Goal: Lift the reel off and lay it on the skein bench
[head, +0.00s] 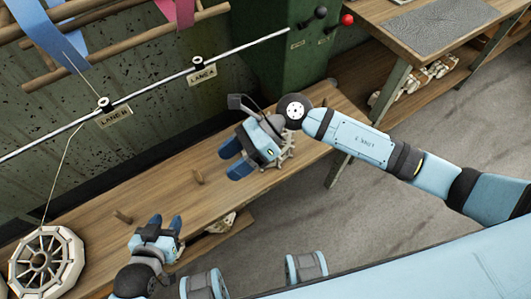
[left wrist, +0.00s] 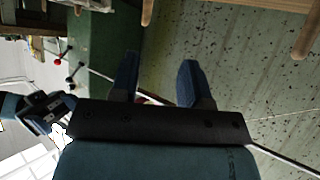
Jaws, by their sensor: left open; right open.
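The pale spoked reel (head: 47,262) stands at the lower left in the head view, at the near end of a long wooden bench (head: 85,235). A thin thread runs from it up to the lane B guide (head: 103,103). My left gripper (head: 166,221) is open and empty, right of the reel and clear of it. Its two blue fingers also show in the left wrist view (left wrist: 158,65), with nothing between them. My right gripper (head: 232,159) is open and empty over the bench, farther along. I cannot tell which bench is the skein bench.
A green cabinet (head: 285,55) with black and red levers stands behind. Another table (head: 385,25) at upper right bears a grey mat (head: 435,24).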

